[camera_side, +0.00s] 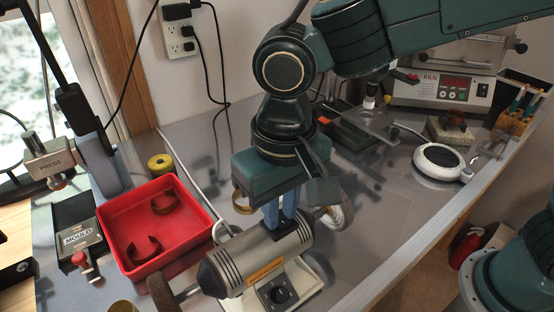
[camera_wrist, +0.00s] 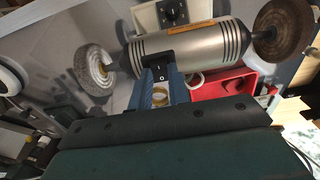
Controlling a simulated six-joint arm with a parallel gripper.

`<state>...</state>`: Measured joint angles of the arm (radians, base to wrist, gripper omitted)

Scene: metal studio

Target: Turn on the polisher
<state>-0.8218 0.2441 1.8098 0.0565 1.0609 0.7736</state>
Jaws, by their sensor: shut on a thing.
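The polisher (camera_side: 262,255) is a silver motor body with dark ends on a pale base, with a dial (camera_side: 279,294) on the front. A brown wheel (camera_side: 163,292) is at its left end and a white wheel (camera_side: 336,212) at its right. My gripper (camera_side: 280,222) points down at the top of the body. In the wrist view my blue fingers (camera_wrist: 160,72) reach the body beside a black piece (camera_wrist: 187,58) on it. The fingers appear closed on this piece; the exact contact is partly hidden. The polisher body also shows there (camera_wrist: 200,42).
A red tray (camera_side: 113,223) with brown curved pieces stands left of the polisher. A brass ring (camera_side: 236,206) is behind it. A mould box (camera_side: 78,236) and press (camera_side: 55,160) are at left. A kiln (camera_side: 440,88) and round white device (camera_side: 437,160) are at right.

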